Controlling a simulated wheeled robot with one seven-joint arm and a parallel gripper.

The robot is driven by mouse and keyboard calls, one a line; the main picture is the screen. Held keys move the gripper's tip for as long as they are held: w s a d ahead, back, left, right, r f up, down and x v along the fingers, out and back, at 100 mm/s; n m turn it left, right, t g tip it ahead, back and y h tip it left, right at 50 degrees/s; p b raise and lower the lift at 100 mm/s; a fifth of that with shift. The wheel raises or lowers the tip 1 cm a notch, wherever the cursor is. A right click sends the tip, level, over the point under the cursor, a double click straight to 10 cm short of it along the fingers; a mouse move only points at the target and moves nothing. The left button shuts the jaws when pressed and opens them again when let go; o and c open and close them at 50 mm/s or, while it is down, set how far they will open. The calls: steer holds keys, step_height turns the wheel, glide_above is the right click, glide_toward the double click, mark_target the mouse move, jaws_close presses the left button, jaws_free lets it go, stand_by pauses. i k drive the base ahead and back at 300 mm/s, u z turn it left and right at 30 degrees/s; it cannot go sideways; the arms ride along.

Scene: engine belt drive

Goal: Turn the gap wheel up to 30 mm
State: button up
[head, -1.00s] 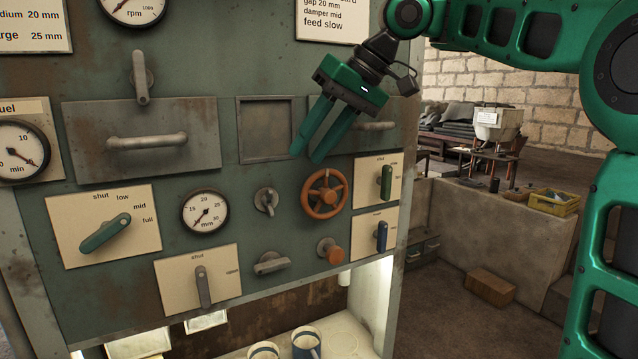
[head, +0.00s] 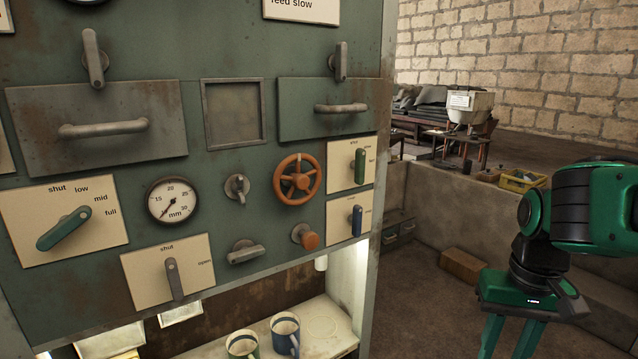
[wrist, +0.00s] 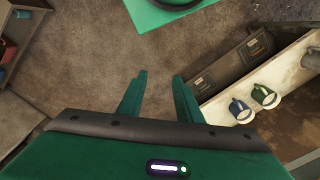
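My gripper (head: 508,345) hangs at the lower right of the head view, well right of the panel and apart from the wheel. Its fingertips are cut off there. In the wrist view my gripper (wrist: 159,75) has its two fingers apart with only floor between them. The wheel is not seen in the wrist view.
Around the wheel are a small grey knob (head: 237,187), an orange knob (head: 306,236), a green lever (head: 360,166) and a blue lever (head: 357,220). Mugs (head: 285,334) stand on the shelf below.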

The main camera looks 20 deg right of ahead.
mark_target(299, 181)
steer(key=z, duration=2.8)
steer(key=k, duration=1.15)
steer(key=u, duration=1.65)
